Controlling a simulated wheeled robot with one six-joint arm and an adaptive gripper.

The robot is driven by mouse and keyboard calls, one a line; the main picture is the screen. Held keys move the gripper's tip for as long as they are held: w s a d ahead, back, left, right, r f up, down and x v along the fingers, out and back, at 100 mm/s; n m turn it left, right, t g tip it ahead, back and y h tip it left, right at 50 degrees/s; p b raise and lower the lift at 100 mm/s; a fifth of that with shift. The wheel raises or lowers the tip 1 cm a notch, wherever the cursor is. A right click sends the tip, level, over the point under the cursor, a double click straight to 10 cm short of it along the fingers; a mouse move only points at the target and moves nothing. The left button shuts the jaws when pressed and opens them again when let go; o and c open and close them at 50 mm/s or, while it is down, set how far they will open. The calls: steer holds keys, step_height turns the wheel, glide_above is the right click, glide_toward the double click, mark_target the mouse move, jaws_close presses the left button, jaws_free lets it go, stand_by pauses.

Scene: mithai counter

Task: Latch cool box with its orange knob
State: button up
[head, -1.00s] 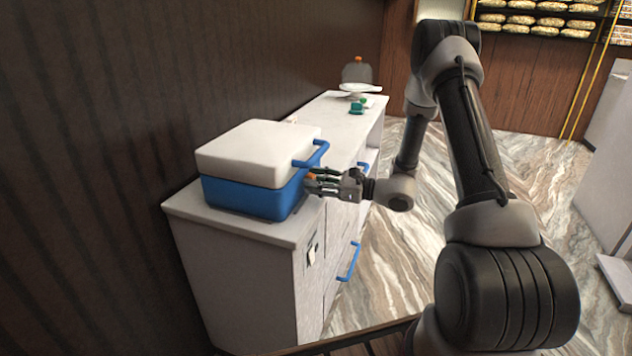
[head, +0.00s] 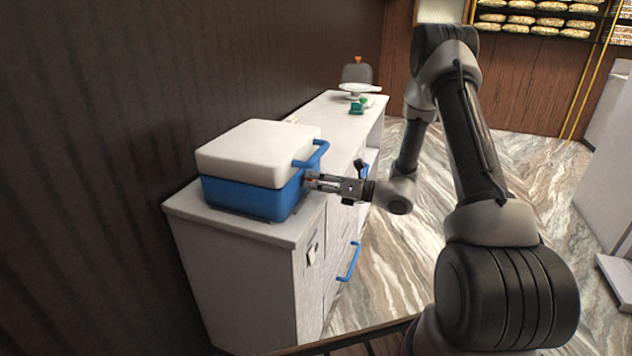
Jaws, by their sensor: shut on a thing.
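The cool box (head: 247,197) stands at the near end of the white counter, with a blue body and a white lid (head: 255,152). The lid lies down on the body. A blue handle (head: 318,156) sticks out at the lid's right side. My gripper (head: 312,180) is at the box's right face, just below the handle, with its fingers pointing left. It is shut on the orange knob, which the fingers now hide almost wholly.
The counter (head: 335,135) runs back along the dark panelled wall. A domed stand (head: 357,88) and a small green item (head: 357,107) are at its far end. Blue drawer handles (head: 349,262) stick out of its front. The marble floor (head: 390,270) to the right is open.

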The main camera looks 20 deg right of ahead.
steer(key=m, duration=0.5)
steer(key=shift+f+m, duration=0.1)
steer(key=shift+m, duration=0.3)
steer(key=shift+m+t, duration=0.4)
steer(key=shift+m, duration=1.9)
steer(key=o, duration=1)
